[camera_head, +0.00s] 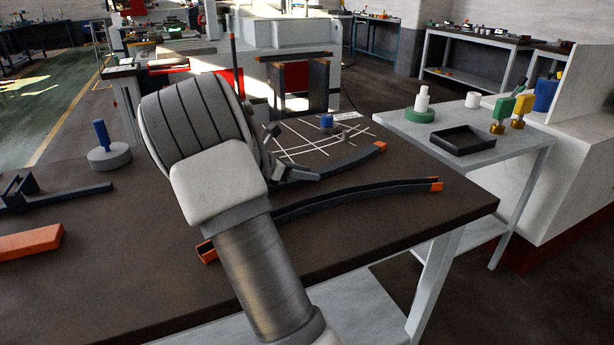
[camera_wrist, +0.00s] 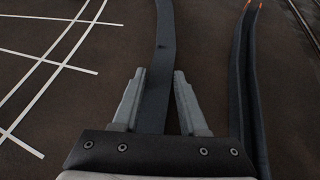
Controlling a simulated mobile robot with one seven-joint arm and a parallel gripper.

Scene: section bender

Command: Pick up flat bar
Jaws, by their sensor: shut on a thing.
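The flat bar is a long, dark, slightly curved strip; in the head view its far part (camera_head: 345,162) shows beyond my gripper, with an orange tip. My gripper (camera_head: 291,155) is low over the dark bench, largely covered by my wrist. In the wrist view the flat bar (camera_wrist: 164,38) runs up the picture between the two fingers of my gripper (camera_wrist: 160,73), which are shut on it. The bar's near end is hidden behind the gripper body. I cannot tell whether the bar is clear of the bench top.
A dark curved channel bar (camera_head: 350,192) with orange ends lies close to the right; it also shows in the wrist view (camera_wrist: 244,85). White grid lines (camera_head: 300,140) mark the bench. A blue-knobbed weight (camera_head: 108,155) and an orange bar (camera_head: 30,242) are at left. A side table (camera_head: 490,165) holds a black tray.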

